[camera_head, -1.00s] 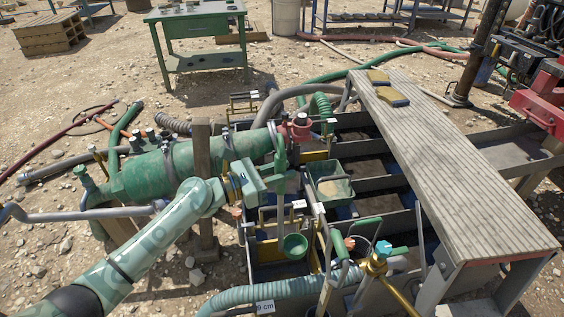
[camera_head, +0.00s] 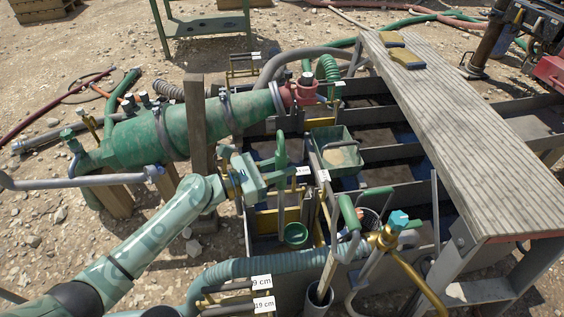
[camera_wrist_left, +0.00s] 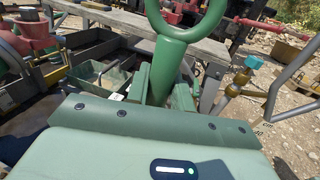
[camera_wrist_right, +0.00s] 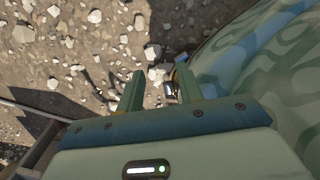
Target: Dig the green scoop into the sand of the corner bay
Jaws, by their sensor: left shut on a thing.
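The green scoop has a ring handle (camera_head: 281,147), a thin upright shaft and a round cup (camera_head: 295,234). My left gripper (camera_head: 270,172) is shut on its upper shaft, just below the ring. In the left wrist view the scoop's ring and shaft (camera_wrist_left: 178,38) stand between the fingers. The cup hangs over the near left bays of the grey tank (camera_head: 400,190). I cannot tell whether the cup touches anything below. Sand in the corner bay cannot be made out; that bay's inside is dark. My right gripper (camera_wrist_right: 158,78) is open and empty above stony ground.
A green box (camera_head: 337,150) with sand in it sits on the tank. A green cyclone (camera_head: 175,130) lies behind my left arm, by a wooden post (camera_head: 198,110). A plank bench (camera_head: 450,130) spans the right side. A ribbed hose (camera_head: 245,272) and brass valve (camera_head: 385,238) crowd the front.

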